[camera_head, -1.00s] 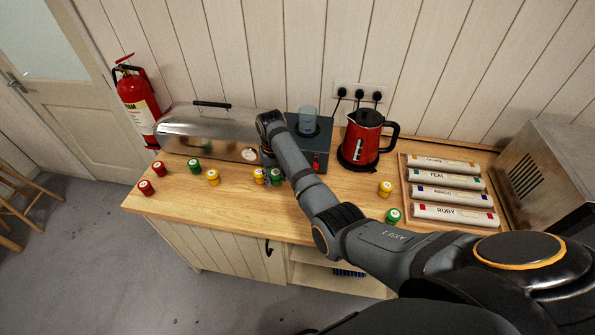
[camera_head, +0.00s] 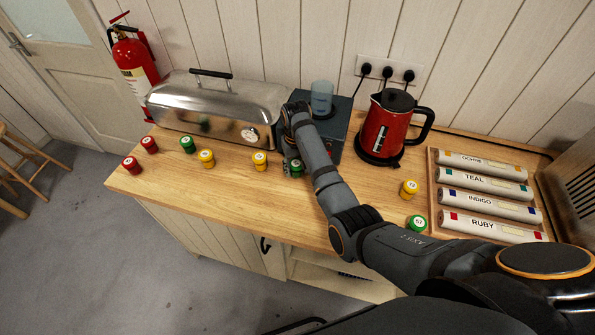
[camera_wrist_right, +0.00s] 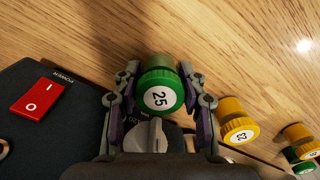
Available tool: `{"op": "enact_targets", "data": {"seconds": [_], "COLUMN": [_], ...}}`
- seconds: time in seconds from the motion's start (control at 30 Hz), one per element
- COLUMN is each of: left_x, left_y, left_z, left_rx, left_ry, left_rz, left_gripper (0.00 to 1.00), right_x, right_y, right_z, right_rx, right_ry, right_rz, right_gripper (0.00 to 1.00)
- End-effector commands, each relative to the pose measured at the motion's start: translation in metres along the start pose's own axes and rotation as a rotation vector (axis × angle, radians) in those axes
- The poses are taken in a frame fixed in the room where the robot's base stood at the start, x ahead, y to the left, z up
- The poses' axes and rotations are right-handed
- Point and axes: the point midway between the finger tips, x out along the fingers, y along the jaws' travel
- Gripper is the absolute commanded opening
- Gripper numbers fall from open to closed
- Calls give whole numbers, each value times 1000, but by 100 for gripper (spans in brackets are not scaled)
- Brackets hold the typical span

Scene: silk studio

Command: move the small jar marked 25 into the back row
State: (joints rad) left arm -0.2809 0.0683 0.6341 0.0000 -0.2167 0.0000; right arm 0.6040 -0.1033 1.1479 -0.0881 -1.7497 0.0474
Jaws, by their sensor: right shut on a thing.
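The small jar marked 25 (camera_wrist_right: 160,92) has a green lid with a white label and is between the fingers of my right gripper (camera_wrist_right: 163,84) in the right wrist view. The gripper is shut on it from both sides. In the head view, the same jar (camera_head: 295,168) shows its green lid beside my right gripper (camera_head: 290,160), in front of the dark appliance. I cannot tell whether its base touches the counter. A yellow-lidded jar (camera_head: 260,160) stands to its left, apart from it. My left gripper is not in view.
More jars stand left: a yellow one (camera_head: 206,158), a green one (camera_head: 187,145) and two red ones (camera_head: 131,165). A steel box (camera_head: 215,108), the dark appliance (camera_head: 337,122) and a red kettle (camera_head: 385,130) stand behind. Yellow (camera_head: 409,189) and green (camera_head: 416,223) jars stand right.

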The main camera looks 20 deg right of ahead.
Motion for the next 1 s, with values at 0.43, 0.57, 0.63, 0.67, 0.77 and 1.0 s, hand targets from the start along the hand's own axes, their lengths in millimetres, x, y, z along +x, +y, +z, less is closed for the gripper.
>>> {"op": "enact_targets", "data": {"seconds": [0.43,0.57,0.63,0.67,0.77,1.0], "left_x": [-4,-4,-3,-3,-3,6], "left_y": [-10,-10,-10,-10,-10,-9], "left_z": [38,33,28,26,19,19], "left_rx": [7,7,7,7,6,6], "left_ry": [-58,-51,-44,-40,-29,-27], "left_rz": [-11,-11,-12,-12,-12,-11], "left_gripper": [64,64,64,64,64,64], "right_x": [3,3,3,3,1,-42], "right_y": [0,0,0,0,0,-1], "right_z": [1,1,1,1,1,-1], "right_rx": [0,0,0,0,0,0], "right_ry": [-5,-5,-5,-5,-3,2], "right_rz": [-1,-1,-1,-1,-1,-1], "right_gripper": [64,64,64,64,64,64]}}
